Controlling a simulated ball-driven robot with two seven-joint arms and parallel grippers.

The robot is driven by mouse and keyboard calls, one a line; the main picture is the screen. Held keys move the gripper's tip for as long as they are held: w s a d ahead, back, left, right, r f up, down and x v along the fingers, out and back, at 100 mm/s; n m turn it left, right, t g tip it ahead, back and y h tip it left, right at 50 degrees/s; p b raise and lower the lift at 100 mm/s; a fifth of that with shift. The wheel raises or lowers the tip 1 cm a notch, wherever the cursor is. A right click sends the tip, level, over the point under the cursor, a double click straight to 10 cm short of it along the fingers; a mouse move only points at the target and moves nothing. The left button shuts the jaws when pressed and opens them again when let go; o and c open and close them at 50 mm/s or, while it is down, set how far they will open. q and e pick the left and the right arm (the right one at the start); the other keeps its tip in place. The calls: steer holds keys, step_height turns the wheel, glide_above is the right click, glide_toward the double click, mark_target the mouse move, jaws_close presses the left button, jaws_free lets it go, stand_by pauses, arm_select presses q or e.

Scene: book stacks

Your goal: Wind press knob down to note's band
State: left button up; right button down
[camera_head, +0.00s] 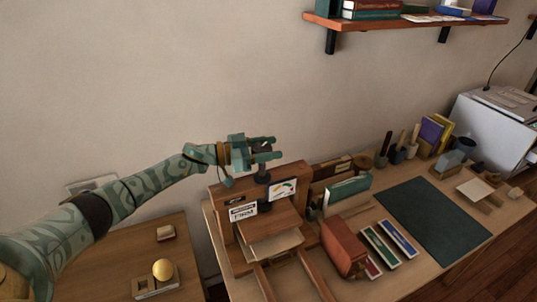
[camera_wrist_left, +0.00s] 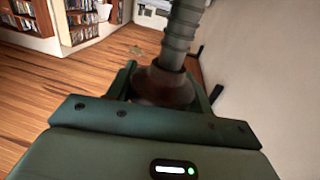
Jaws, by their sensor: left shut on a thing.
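The wooden press (camera_head: 222,205) stands at the left end of the desk. My left gripper (camera_head: 264,149) is over its top, shut on the press knob. In the left wrist view the dark brown round knob (camera_wrist_left: 163,86) sits between the fingers, with a grey threaded screw (camera_wrist_left: 183,28) running from it. In the head view the fingers mostly hide the knob, and a dark shaft shows below them. A white note (camera_head: 283,188) with a coloured band is on the press front. Its exact marking is too small to read. My right gripper is not in view.
A dark green mat (camera_head: 432,218) is clear. A yellow ball (camera_head: 162,269) sits on the lower left table.

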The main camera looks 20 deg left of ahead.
arm_select(q)
steer(key=shift+r+m+g+h+b, duration=0.15)
steer(key=shift+m+g+h+b, duration=0.35)
steer(key=shift+m+g+b, duration=0.3)
steer(key=shift+r+g+h+b, duration=0.2)
steer(key=shift+g+h+b, duration=0.1)
steer(key=shift+h+b, duration=0.1)
steer(key=shift+r, duration=0.1)
steer(key=o, duration=1)
steer(key=shift+s+f, duration=0.1)
steer(key=shift+f, duration=0.1)
